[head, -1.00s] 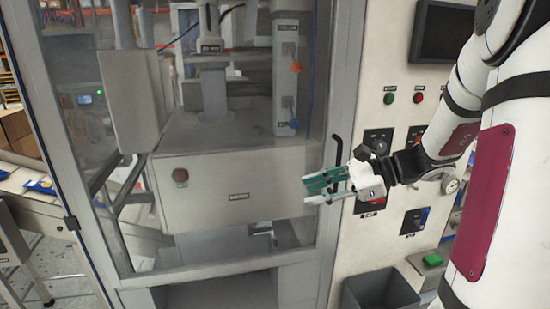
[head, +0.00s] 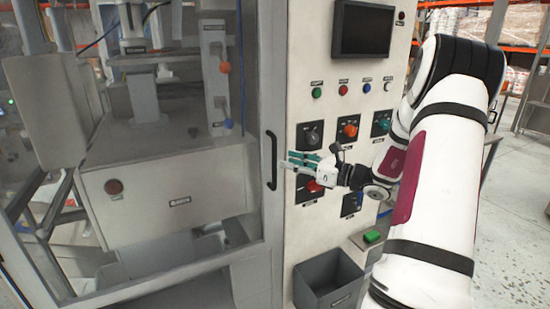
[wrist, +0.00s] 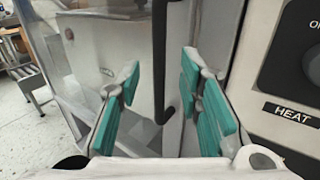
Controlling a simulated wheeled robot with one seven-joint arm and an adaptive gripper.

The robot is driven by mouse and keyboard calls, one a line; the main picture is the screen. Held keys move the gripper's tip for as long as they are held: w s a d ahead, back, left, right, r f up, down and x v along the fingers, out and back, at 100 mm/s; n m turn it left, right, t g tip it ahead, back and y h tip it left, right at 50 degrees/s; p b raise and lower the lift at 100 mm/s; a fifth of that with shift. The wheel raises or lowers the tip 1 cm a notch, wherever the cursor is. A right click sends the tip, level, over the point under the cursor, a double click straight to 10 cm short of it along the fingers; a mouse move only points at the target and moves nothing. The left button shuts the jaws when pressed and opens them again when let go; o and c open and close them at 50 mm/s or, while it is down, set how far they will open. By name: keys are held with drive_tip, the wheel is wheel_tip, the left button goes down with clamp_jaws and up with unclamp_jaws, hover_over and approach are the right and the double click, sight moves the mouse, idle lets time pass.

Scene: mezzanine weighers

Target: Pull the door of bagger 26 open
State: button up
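The bagger door is a clear panel in a grey frame (head: 253,85), and it looks shut against the cabinet. Its black upright bar handle (head: 271,160) is on the right side of the frame. My gripper (head: 288,163) is just right of the handle in the head view, its teal-padded fingers pointing left towards it. In the wrist view my gripper (wrist: 161,78) is open, and the handle (wrist: 159,65) shows between the two fingers, seemingly ahead of the tips. I see no contact with it. No number 26 is readable.
A control panel (head: 299,108) with knobs, buttons and a dark screen (head: 364,30) stands right of the door, close to my gripper. A grey bin (head: 328,284) sits below. Open floor (head: 517,215) lies at the right.

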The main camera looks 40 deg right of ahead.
drive_tip(key=x, duration=0.6)
drive_tip(key=shift+w, duration=0.15)
clamp_jaws()
